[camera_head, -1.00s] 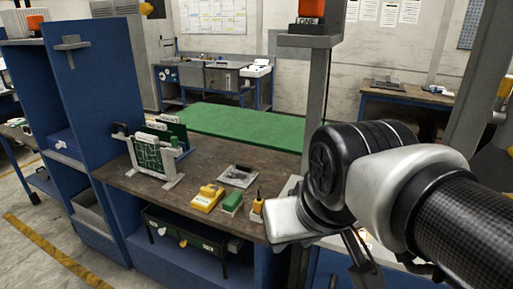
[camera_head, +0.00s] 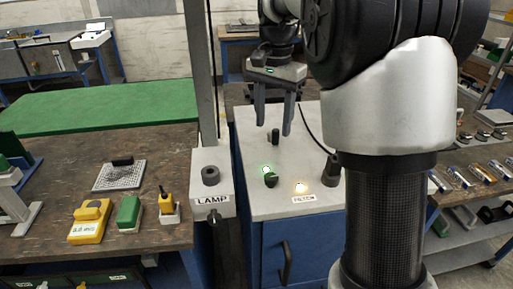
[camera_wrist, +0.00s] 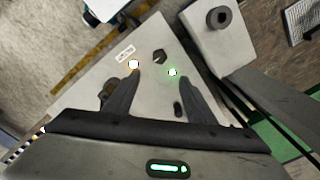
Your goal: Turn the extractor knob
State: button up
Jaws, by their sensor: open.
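My gripper (camera_head: 273,122) is open and empty, pointing down above the grey cabinet top (camera_head: 255,205). In the wrist view its fingers (camera_wrist: 160,78) spread over the same top. A dark knob (camera_head: 271,180) sits beside a lit green lamp (camera_head: 266,169) and also shows in the wrist view (camera_wrist: 160,57). A taller black knob (camera_head: 331,170) stands right of a lit amber lamp (camera_head: 301,187). A short black post (camera_head: 275,136) is farther back. A small label (camera_head: 303,198) is too blurred to read, so I cannot tell which control is the extractor knob.
A box marked LAMP (camera_head: 211,190) with a round knob stands just left of the cabinet, on a post. A brown workbench (camera_head: 60,160) with a yellow meter (camera_head: 90,220) and green block (camera_head: 129,212) is left. A shelf with small bottles (camera_head: 470,175) is right.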

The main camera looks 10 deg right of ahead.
aim_at(271, 176)
notch_tip(271, 176, down, 18)
jog(key=shift+d+r+b, duration=0.1)
jog(key=shift+r+b, duration=0.15)
jog(key=shift+b, duration=0.8)
jog(key=c, duration=1)
jog(key=shift+c, duration=0.2)
